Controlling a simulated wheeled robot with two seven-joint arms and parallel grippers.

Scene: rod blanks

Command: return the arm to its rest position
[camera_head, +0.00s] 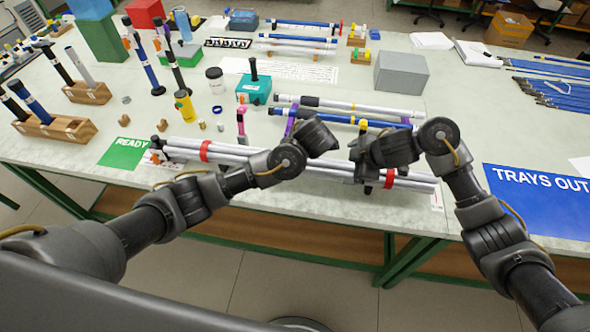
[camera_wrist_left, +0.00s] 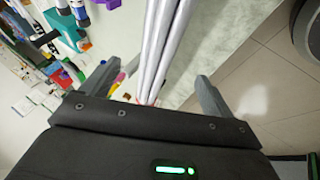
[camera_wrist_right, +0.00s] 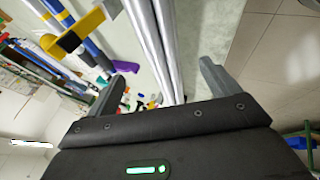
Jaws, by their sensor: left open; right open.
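A bundle of long silver rods (camera_head: 235,154) with red bands lies along the front of the table in the head view. My right gripper (camera_head: 366,165) is over the right part of this bundle. My left gripper (camera_head: 318,137) is over its middle, its fingertips hidden by the hand. In the left wrist view the jaws (camera_wrist_left: 153,88) stand apart, with the rods (camera_wrist_left: 158,45) seen between them. In the right wrist view the jaws (camera_wrist_right: 167,70) are also apart, with the rods (camera_wrist_right: 158,35) between them in the picture. Neither gripper is shut on anything.
Behind the bundle lie more silver and blue rods (camera_head: 370,107) on coloured supports. A grey box (camera_head: 401,72) and a teal box (camera_head: 254,90) stand farther back. Wooden racks (camera_head: 55,127) hold upright rods at the left. A blue "TRAYS OUT" mat (camera_head: 540,200) lies at the right.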

